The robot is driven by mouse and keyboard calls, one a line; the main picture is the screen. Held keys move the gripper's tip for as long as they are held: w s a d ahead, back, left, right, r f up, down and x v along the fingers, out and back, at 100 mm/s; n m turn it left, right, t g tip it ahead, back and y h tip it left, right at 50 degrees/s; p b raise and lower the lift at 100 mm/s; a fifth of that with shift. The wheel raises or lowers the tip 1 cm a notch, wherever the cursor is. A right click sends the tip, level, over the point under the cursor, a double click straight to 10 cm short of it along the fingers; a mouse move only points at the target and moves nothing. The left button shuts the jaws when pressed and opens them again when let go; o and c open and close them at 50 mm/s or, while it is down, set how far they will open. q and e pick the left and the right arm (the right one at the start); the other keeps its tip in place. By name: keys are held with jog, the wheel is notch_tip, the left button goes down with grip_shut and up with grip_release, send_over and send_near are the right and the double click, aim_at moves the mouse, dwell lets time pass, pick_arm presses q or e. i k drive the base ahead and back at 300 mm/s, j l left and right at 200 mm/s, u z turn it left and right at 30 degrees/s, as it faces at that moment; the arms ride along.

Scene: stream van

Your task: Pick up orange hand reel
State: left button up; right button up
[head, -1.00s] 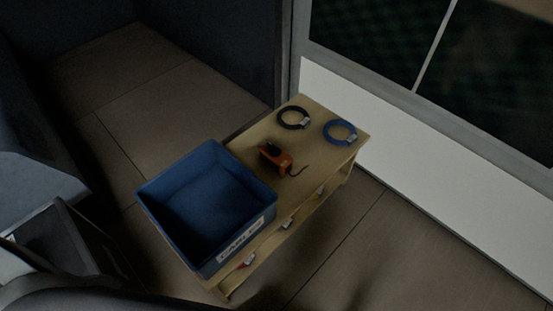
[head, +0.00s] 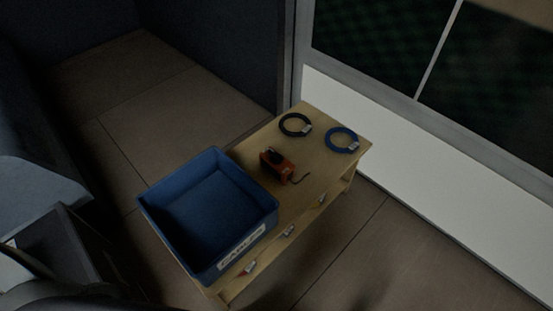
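The orange hand reel (head: 280,168) lies on the wooden table (head: 322,176) in the head view, near the table's middle. It has a dark part on top, and a short dark tail of cable sticks out to its right. It sits just beyond the blue bin's upper right corner, apart from the coiled cables. Neither of my grippers shows in the head view.
A blue bin (head: 171,240) with a white label stands on the table's near left end and looks empty. A black coil (head: 284,130) and a blue coil (head: 328,144) lie at the far end. A white wall panel (head: 430,190) rises beyond the table to the right.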

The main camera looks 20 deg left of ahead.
aim_at(285, 172)
jog(key=u, duration=0.7)
jog(key=i+l+u, duration=0.15)
jog(key=l+u, duration=0.3)
jog(key=l, duration=0.2)
jog(key=l+u, duration=0.4)
jog(key=l, duration=0.25)
jog(key=l+u, duration=0.45)
jog(key=l, duration=0.7)
jog(key=k+l, duration=0.1)
jog(key=l, duration=0.3)
